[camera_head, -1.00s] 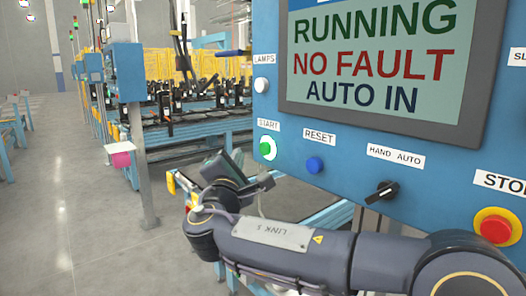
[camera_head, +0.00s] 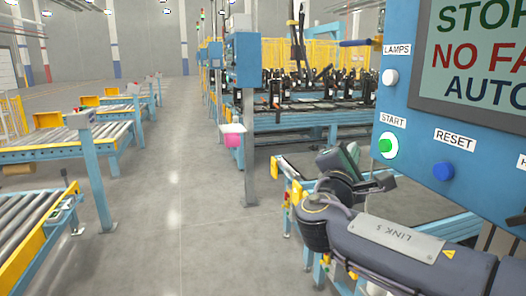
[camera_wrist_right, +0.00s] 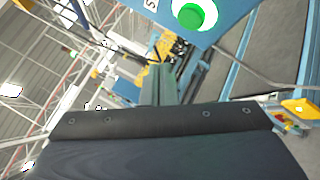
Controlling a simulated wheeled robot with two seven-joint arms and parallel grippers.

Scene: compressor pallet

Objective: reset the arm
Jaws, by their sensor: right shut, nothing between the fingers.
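My right arm (camera_head: 400,240) reaches in from the lower right in the head view. Its gripper (camera_head: 353,152) is shut and empty, below and left of the lit green START button (camera_head: 388,147) and apart from it. The shut fingers also show in the right wrist view (camera_wrist_right: 163,84), with the green button (camera_wrist_right: 195,14) above them. My left gripper is not in view.
The blue control panel (camera_head: 408,110) fills the right side, with a blue RESET button (camera_head: 443,171), a white lamps button (camera_head: 390,77) and a cut-off screen (camera_head: 480,60). Roller conveyors (camera_head: 70,140) stand at left. The grey floor (camera_head: 170,210) between is clear.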

